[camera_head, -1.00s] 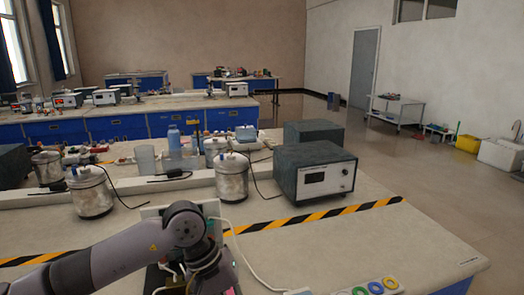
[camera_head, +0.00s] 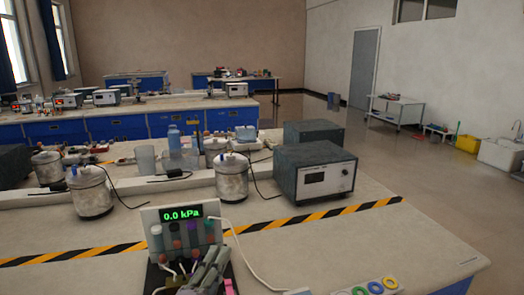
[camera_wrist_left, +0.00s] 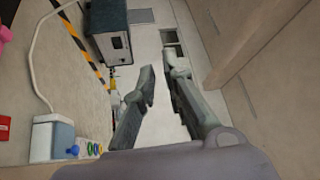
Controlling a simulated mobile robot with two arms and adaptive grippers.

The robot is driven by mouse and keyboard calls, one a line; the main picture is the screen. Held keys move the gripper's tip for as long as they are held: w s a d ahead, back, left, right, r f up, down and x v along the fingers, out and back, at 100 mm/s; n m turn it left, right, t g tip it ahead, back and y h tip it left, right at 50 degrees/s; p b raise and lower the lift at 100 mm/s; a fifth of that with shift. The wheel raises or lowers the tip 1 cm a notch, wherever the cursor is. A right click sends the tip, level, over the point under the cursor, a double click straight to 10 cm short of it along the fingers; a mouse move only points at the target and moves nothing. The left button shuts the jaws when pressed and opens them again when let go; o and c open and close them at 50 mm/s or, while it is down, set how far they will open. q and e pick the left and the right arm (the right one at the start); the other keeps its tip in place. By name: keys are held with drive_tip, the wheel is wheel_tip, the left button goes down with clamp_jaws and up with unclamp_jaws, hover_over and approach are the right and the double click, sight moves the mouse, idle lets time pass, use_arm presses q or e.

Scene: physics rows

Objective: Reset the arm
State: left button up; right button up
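My left gripper (camera_head: 213,262) shows at the bottom of the head view, in front of a small panel device (camera_head: 180,240) with a green "0.0 kPa" display. In the left wrist view, the two grey fingers of my left gripper (camera_wrist_left: 160,72) stand apart with nothing between them. The gripper is open and empty. In the head view it overlaps the lower part of the panel device; I cannot tell whether they touch. My right gripper is in neither view.
The pale bench (camera_head: 350,235) carries a dark instrument box (camera_head: 313,172) and metal canisters (camera_head: 91,192). Yellow-black tape (camera_head: 300,219) crosses it. Colored rings (camera_head: 376,287) lie at the front edge. The bench right of the panel device is mostly clear.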

use_arm(q)
drive_tip(key=s+a+f+n+g+y, duration=0.1)
drive_tip(key=s+a+f+n+g, duration=0.1)
drive_tip(key=f, duration=0.3)
drive_tip(key=s+a+f+n+g+y, duration=0.2)
drive_tip(key=a+f+n, duration=0.1)
drive_tip(key=f+n, duration=0.2)
drive_tip(key=s+a+f+n+g+y, duration=0.2)
drive_tip(key=s+a+f+n+g, duration=0.1)
drive_tip(key=f, duration=0.3)
drive_tip(key=shift+s+a+f, duration=0.1)
drive_tip(key=shift+a+f, duration=0.2)
drive_tip(key=shift+f, duration=0.1)
drive_tip(key=s+a+f+n+g, duration=0.2)
drive_tip(key=s+f+n+g, duration=0.3)
drive_tip(key=s, duration=0.5)
drive_tip(key=s+a+f+n+g, duration=0.15)
drive_tip(key=s+f+g, duration=0.25)
drive_tip(key=s+f, duration=0.4)
drive_tip(key=s+f+g, duration=0.1)
drive_tip(key=s+f, duration=0.1)
drive_tip(key=f, duration=1.1)
drive_tip(key=s+f, duration=0.2)
drive_tip(key=f, duration=1.1)
drive_tip(key=s+a+f+g+p, duration=0.1)
drive_tip(key=s+a+f, duration=0.1)
drive_tip(key=s+f, duration=1.2)
drive_tip(key=shift+s+a+y, duration=0.3)
drive_tip(key=shift+s+a, duration=0.1)
drive_tip(key=shift+s, duration=0.35)
